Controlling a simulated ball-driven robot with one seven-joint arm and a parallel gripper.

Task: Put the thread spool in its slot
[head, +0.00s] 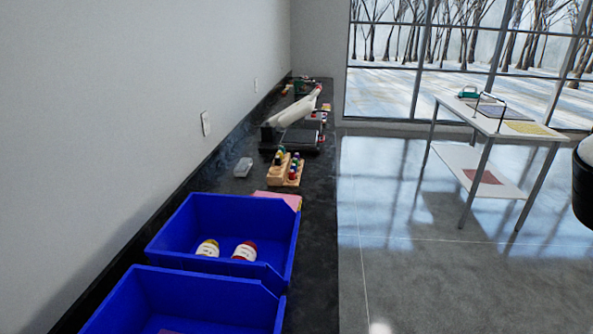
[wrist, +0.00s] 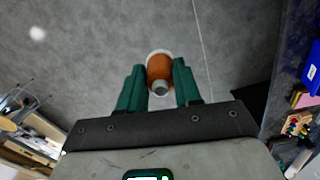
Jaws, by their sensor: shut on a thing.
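My gripper (wrist: 158,84) is shut on an orange thread spool (wrist: 159,66) with pale ends, held between its two green fingers. The grey floor lies behind the spool in the wrist view. The gripper and spool are not in the head view. A wooden rack (head: 293,182) with several coloured spools stands on the dark counter in the head view. The rack also shows at the right edge of the wrist view (wrist: 297,126), well apart from my gripper. Which of its slots are empty is too small to tell.
Two blue bins (head: 222,208) (head: 185,300) stand on the near counter (head: 318,225); the farther one holds two labelled bottles. A grey block (head: 243,167) lies left of the rack, and a machine with a pale arm (head: 292,108) stands behind. The floor (head: 400,220) right of the counter is clear.

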